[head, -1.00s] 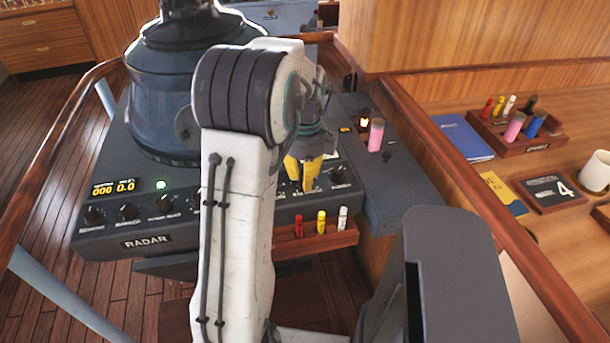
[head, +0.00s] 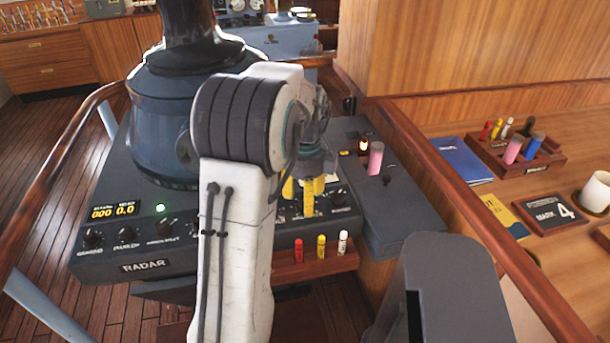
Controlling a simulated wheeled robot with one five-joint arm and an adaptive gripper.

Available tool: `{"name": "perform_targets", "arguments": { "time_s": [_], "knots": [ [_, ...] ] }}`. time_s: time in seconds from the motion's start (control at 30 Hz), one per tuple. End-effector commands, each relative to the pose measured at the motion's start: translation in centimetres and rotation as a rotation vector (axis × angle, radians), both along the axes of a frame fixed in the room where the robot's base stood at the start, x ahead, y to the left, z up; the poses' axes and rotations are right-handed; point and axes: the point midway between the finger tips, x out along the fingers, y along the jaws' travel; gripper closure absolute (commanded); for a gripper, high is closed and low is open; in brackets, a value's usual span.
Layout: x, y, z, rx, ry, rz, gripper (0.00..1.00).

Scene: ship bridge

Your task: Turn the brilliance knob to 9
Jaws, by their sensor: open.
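The grey radar console (head: 190,258) has a row of small black knobs along its sloped front. Three knobs show on the left, including the leftmost knob (head: 91,238), and one knob (head: 338,200) shows at the right end. The labels are too small to read surely, so I cannot tell which is the brilliance knob or its setting. My arm hides the middle of the row. My gripper (head: 304,196) has yellow fingertips pointing down at the right part of the panel, just left of the right-end knob. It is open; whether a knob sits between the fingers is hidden.
A wooden rack (head: 318,262) with red, yellow and white markers juts out below the panel. A pink cylinder (head: 376,158) stands on the grey side console. A dark radar hood (head: 160,130) rises behind. Wooden rails flank the console; a desk is at right.

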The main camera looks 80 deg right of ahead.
Motion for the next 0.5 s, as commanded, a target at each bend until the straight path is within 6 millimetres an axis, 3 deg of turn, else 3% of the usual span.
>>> {"name": "perform_targets", "arguments": {
  "time_s": [0.5],
  "knots": [
    [0.0, -0.1, 8.4, -0.004, 0.0, 0.0, 0.47]
  ]
}}
